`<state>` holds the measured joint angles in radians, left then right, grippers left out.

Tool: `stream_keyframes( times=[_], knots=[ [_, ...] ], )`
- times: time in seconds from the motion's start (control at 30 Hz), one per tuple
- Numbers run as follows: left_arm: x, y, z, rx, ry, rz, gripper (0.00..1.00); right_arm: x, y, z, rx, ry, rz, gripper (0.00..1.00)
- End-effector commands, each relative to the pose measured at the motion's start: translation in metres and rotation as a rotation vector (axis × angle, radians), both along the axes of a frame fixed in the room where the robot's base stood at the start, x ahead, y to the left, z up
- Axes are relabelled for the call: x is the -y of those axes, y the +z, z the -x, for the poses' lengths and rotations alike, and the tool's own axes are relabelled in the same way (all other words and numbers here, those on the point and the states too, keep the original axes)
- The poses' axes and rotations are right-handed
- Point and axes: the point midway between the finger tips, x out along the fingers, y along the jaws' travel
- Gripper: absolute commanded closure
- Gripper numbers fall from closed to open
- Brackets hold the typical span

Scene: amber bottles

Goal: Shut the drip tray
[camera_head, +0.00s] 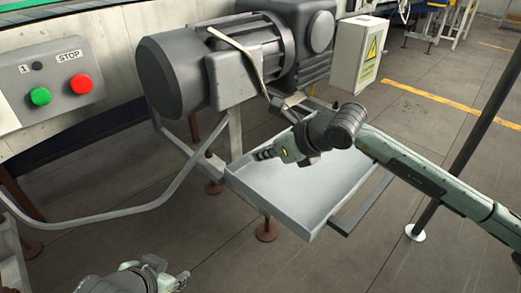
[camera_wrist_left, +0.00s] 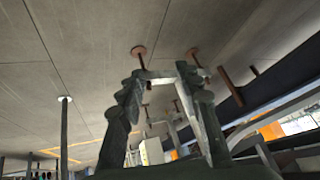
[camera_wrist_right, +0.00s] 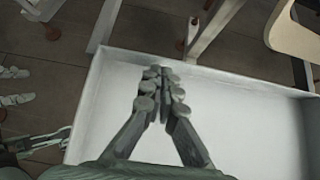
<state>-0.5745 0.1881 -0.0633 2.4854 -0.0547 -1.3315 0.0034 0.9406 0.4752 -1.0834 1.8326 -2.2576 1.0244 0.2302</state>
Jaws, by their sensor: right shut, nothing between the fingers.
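The drip tray (camera_head: 290,190) is a shallow pale grey tray pulled out below the motor. A dark handle bar (camera_head: 362,206) runs along its right, outer side. My right gripper (camera_head: 258,155) is shut and empty over the tray's inside, pointing left toward the motor. In the right wrist view its fingertips (camera_wrist_right: 160,72) meet above the white tray floor (camera_wrist_right: 240,120); I cannot tell whether they touch it. My left gripper (camera_head: 182,278) is low at the bottom edge, away from the tray. In the left wrist view its fingers (camera_wrist_left: 160,82) stand apart with nothing held.
The grey motor (camera_head: 220,70) stands over the tray's inner end. A control box (camera_head: 50,85) with green and red buttons is at the left. A bent grey pipe (camera_head: 130,208) runs low at left. A dark post (camera_head: 465,140) stands at right.

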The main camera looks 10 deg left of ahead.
Motion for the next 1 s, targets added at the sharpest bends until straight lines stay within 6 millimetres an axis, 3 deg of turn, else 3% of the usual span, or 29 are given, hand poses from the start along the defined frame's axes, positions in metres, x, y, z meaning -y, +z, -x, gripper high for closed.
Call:
stream_keyframes(
  times=[0.57,0.8,1.0],
  knots=[
    [-0.002,-0.003,0.002,-0.009,0.003,-0.004,0.66,-0.009,-0.001,-0.007,0.001,-0.001,0.000,1.00],
    [0.038,0.022,-0.040,0.222,-0.075,0.078,0.66,-0.028,-0.002,-0.021,0.002,0.000,-0.002,1.00],
    [0.065,0.048,-0.063,0.392,-0.124,0.138,0.66,-0.041,-0.001,-0.030,0.001,0.000,-0.001,1.00]
  ],
)
